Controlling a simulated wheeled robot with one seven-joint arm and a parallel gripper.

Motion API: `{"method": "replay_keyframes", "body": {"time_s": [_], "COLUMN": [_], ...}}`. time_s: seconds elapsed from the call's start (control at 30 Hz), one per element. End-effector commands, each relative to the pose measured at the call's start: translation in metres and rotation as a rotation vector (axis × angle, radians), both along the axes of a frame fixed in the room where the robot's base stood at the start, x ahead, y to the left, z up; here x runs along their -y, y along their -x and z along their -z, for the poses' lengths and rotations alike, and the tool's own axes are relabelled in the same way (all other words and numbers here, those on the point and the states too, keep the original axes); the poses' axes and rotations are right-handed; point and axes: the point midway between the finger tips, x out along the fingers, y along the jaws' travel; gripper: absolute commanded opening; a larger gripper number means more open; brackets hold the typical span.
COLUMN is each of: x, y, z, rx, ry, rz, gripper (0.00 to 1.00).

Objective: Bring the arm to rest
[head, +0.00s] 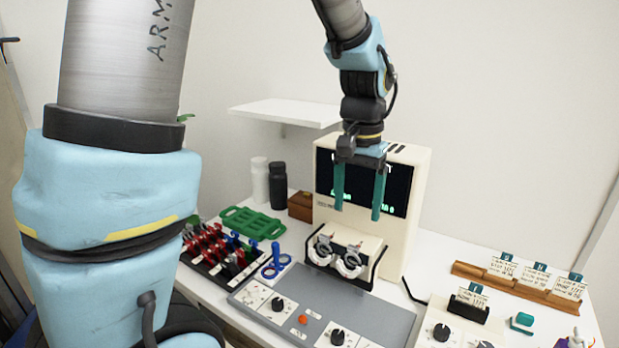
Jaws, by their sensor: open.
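My gripper (359,193) hangs from my arm at the upper middle of the head view, with its two teal fingers pointing down. The fingers are apart and nothing shows between them. It is in front of the dark screen of a cream-coloured machine (411,160) and covers part of that screen. Below the fingers, a white holder with two round lens frames (348,262) stands in front of the machine. I cannot tell the exact depth between the fingers and the screen.
A grey control panel (372,316) with knobs lies in front. A green tray (252,223), a rack of red and blue handled tools (215,251), and two bottles (278,186) are at left. A wooden card rack (517,287) is at right. A white shelf (285,113) juts from the wall.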

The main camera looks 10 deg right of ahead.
Motion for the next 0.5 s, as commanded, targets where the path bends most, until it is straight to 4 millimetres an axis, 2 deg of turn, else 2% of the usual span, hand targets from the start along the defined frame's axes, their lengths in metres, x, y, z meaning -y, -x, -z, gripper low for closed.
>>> {"method": "replay_keyframes", "body": {"time_s": [0.07, 0.17, 0.33, 0.5], "x": [-0.011, -0.041, -0.123, -0.197], "y": [-0.005, -0.016, -0.032, -0.027], "z": [0.002, 0.008, 0.025, 0.040], "rx": [0.002, 0.012, 0.046, 0.086], "ry": [0.002, 0.013, 0.036, 0.053], "rz": [-0.027, -0.101, -0.302, -0.489], "gripper": [0.80, 0.80, 0.80, 0.80]}}
